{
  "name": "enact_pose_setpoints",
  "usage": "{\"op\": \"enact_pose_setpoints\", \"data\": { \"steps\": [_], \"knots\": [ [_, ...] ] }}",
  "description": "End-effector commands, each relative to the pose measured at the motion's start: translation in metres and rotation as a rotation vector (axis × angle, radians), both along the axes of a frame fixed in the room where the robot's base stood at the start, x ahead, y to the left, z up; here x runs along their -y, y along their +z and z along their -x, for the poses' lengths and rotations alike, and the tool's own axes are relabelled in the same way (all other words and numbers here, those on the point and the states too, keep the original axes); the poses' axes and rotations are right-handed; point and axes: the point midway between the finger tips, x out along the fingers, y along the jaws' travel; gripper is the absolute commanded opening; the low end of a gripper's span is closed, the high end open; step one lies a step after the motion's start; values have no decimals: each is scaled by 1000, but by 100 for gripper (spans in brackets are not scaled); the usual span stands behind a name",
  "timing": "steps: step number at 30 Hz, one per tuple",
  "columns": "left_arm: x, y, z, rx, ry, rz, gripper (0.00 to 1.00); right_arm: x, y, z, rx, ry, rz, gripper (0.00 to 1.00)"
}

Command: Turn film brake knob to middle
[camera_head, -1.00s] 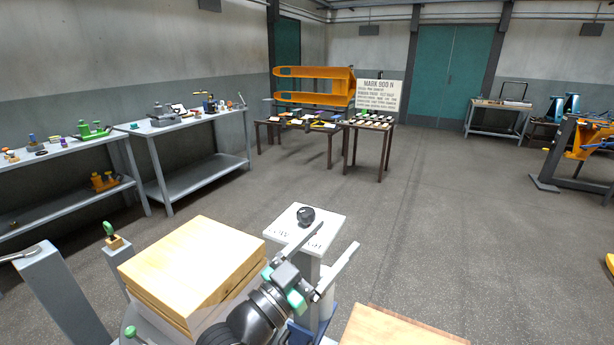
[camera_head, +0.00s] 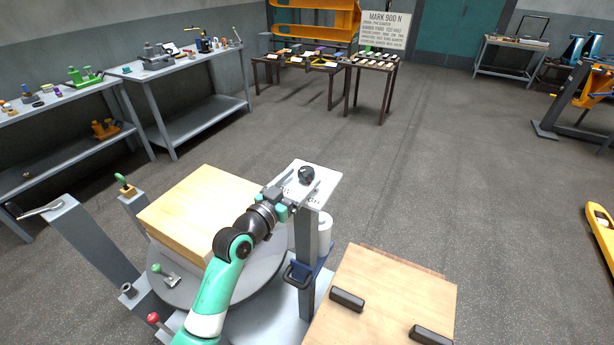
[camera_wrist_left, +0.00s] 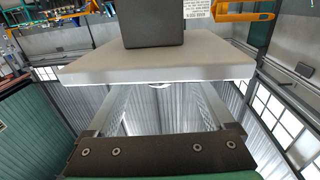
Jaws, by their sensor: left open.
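The film brake knob (camera_head: 306,175) is a small black knob on top of a light grey plate (camera_head: 326,178) carried by a post. In the left wrist view, a dark block (camera_wrist_left: 152,25), seemingly part of the knob, stands above the near edge of the plate (camera_wrist_left: 160,66). My left gripper (camera_head: 292,194) is open at the near side of the plate, short of the knob. In the left wrist view its two fingers (camera_wrist_left: 158,98) are spread apart with nothing between them, and their far ends pass out of sight at the plate's edge. My right gripper is not in view.
A stack of wooden boards (camera_head: 195,205) lies on the round turntable (camera_head: 205,290) left of the post. A wooden panel with black handles (camera_head: 385,285) is at front right. A white roll (camera_head: 324,235) stands beside the post. Floor beyond the plate is clear.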

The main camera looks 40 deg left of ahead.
Motion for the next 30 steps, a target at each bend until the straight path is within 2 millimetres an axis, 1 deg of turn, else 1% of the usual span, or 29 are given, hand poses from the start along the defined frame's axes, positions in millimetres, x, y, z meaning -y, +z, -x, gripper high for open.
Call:
{"op": "enact_pose_setpoints", "data": {
  "steps": [1,3,6,10,16,17,18,20,21,29,30],
  "knots": [
    [-1,-2,-11,2,-1,-1,87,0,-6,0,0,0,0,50],
    [-3,-2,-21,1,-1,0,87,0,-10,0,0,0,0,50],
    [-5,-1,-31,1,0,0,87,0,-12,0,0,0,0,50],
    [-6,0,-37,1,0,0,87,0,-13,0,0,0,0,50],
    [-6,1,-37,1,0,0,87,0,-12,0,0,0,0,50],
    [-6,1,-37,1,0,0,83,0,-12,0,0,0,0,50],
    [-6,1,-37,1,0,0,76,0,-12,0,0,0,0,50],
    [-6,1,-37,1,0,0,65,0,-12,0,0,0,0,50],
    [-6,1,-36,1,0,0,58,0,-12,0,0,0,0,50],
    [-6,1,-36,1,0,0,11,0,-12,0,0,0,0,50],
    [-6,1,-36,1,0,0,4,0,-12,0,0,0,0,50]
  ]
}}
